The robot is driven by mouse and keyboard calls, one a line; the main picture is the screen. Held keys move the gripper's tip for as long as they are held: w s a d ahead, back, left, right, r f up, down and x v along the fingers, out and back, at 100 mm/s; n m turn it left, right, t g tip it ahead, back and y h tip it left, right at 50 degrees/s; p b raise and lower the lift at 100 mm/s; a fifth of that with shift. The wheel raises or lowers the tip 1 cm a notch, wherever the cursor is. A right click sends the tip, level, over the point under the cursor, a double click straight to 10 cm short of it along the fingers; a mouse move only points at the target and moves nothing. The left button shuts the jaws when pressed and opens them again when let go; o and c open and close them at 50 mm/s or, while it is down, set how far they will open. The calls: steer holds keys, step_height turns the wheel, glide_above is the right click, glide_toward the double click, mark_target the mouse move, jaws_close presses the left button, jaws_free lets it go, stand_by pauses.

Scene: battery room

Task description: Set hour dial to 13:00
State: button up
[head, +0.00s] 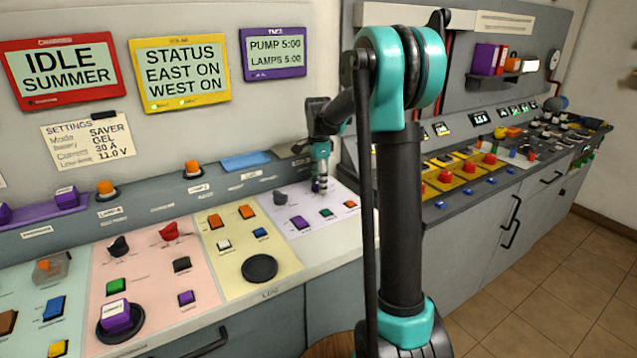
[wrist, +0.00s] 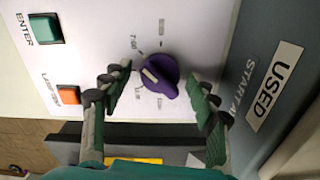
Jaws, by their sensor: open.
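The purple dial (wrist: 160,76) sits on a pale panel in the wrist view, with a pale pointer mark on its face aimed toward the picture's left. Small labels ring it, mostly too small to read for certain. My gripper (wrist: 160,97) is open, with one green-padded finger to each side of the dial and a visible gap at each. In the head view my gripper (head: 320,186) is low over the pale lilac panel (head: 288,217) and hides the dial.
In the wrist view, a green ENTER button (wrist: 46,28) and an orange button (wrist: 68,95) lie left of the dial. A raised grey ledge with a USED label (wrist: 275,86) is at right. The head view shows purple (head: 299,222) and green (head: 326,212) buttons near my gripper.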

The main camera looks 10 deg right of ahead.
steer(key=shift+c, duration=0.4)
steer(key=c, duration=1)
